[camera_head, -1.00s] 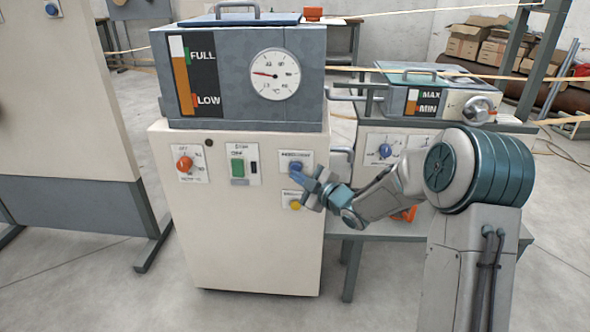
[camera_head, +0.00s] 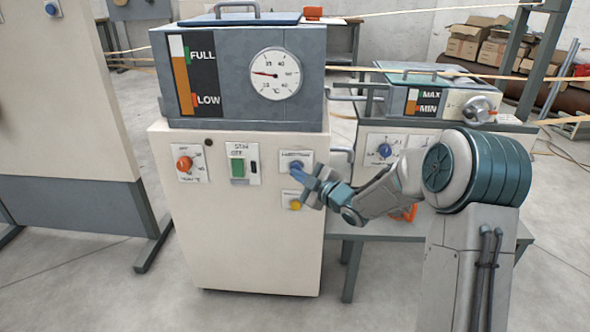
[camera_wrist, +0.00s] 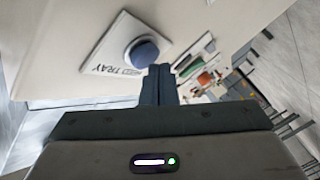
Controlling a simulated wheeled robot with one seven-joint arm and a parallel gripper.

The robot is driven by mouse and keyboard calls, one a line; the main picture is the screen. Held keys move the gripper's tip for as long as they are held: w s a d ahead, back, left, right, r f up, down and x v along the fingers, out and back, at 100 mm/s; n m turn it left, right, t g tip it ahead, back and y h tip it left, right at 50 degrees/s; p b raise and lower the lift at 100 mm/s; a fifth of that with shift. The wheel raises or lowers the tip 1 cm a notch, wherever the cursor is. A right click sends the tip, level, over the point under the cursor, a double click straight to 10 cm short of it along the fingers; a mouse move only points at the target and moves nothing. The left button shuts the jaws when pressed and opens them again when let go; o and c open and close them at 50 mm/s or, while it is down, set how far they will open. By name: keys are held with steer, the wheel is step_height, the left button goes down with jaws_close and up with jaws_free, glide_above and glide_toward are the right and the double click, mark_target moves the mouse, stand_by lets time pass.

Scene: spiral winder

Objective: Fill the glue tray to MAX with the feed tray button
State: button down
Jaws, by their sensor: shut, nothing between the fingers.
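The feed tray button (camera_head: 296,168) is a round blue button on the front of the cream cabinet. In the wrist view the blue button (camera_wrist: 145,53) stands on a white label ending in "TRAY". My gripper (camera_head: 305,176) is shut and empty at the button's lower right in the head view. In the wrist view the shut fingertips (camera_wrist: 161,71) are just beside the button; I cannot tell whether they touch the panel. The glue tray (camera_head: 455,97) is the grey box at right. Its MAX/MIN gauge (camera_head: 426,101) shows orange in the lower part; the exact level is too small to read.
A yellow button (camera_head: 294,205) sits just below. On top stands a grey tank (camera_head: 235,75) with a FULL/LOW gauge and dial. A blue knob (camera_head: 384,150) is under the tray.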

steer(key=shift+w, duration=0.4)
stand_by(2.3)
stand_by(1.0)
steer(key=shift+s+b, duration=0.45)
steer(key=shift+s, duration=0.4)
steer(key=shift+s+b, duration=0.85)
steer(key=shift+s, duration=1.65)
stand_by(0.8)
